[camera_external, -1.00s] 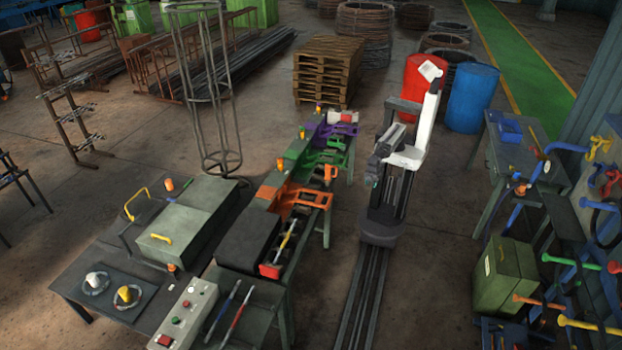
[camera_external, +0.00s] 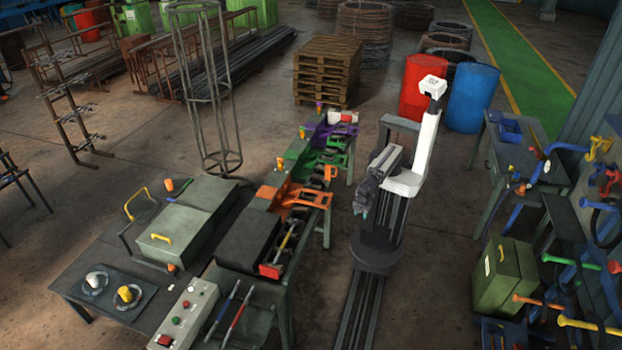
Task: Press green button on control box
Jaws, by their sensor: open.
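The control box (camera_external: 200,298) is a light grey panel at the lower left, in front of the long machine bench. Its small green button (camera_external: 176,320) sits near the front end, just above a larger red button (camera_external: 165,340). My gripper (camera_external: 362,208) hangs over the rail at the picture's centre right, well apart from the box, up and to the right of it. It is open, and I see nothing held in it. Its fingers are small and dark, so their detail is hard to make out.
The machine bench with orange (camera_external: 297,200), green and purple clamps runs along the left of my rail. Two rods, one red (camera_external: 238,312) and one blue, lie just right of the control box. The rail ahead is clear.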

